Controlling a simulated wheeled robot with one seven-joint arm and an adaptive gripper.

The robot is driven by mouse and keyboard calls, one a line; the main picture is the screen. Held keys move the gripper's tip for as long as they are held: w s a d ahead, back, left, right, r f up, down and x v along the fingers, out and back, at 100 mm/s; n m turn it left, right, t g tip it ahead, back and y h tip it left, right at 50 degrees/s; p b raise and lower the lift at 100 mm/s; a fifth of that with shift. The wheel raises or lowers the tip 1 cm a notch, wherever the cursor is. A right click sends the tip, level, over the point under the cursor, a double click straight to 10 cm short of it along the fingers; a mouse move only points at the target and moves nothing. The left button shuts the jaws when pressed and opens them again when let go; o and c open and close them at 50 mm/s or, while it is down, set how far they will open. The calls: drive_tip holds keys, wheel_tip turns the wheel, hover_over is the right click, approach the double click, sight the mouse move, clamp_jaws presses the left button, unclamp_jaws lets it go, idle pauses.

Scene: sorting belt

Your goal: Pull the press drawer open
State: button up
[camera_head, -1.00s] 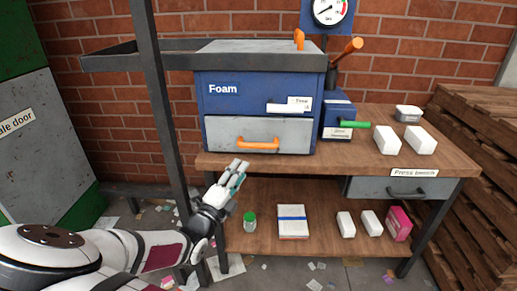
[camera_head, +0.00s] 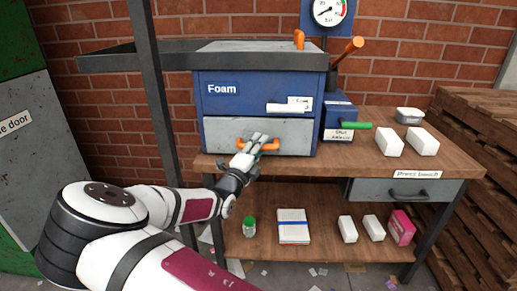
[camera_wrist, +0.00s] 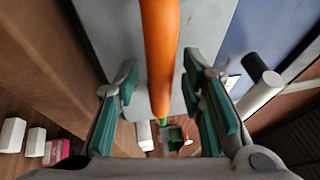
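The blue press (camera_head: 225,104) marked "Foam" stands on the wooden bench. Its lower front is a grey drawer (camera_head: 295,134) that sits flush and closed. An orange bar handle (camera_head: 272,145) crosses the drawer front; my fingers hide its middle. My gripper (camera_head: 258,140) is at this handle. In the wrist view the orange handle (camera_wrist: 160,50) runs between the two green-padded fingers of my gripper (camera_wrist: 161,85). The fingers are open, with a gap on each side of the bar, and hold nothing.
A second grey drawer (camera_head: 375,190) with a dark handle sits under the bench top (camera_head: 455,163) at right, closed. White blocks (camera_head: 389,142) stand on the bench. A jar (camera_head: 249,227) and boxes are on the lower shelf. A dark upright post (camera_head: 153,100) stands left of the press.

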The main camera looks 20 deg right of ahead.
drive_tip(key=shift+c, duration=0.5)
clamp_jaws()
drive_tip(key=s+a+p, duration=0.3)
drive_tip(key=s+p, duration=0.4)
drive_tip(key=s, duration=0.4)
drive_tip(key=s+a+p, duration=0.4)
drive_tip(key=s+p, duration=0.3)
drive_tip(key=s, duration=0.3)
drive_tip(key=shift+s, duration=0.35)
drive_tip(key=shift+o, duration=0.5)
unclamp_jaws()
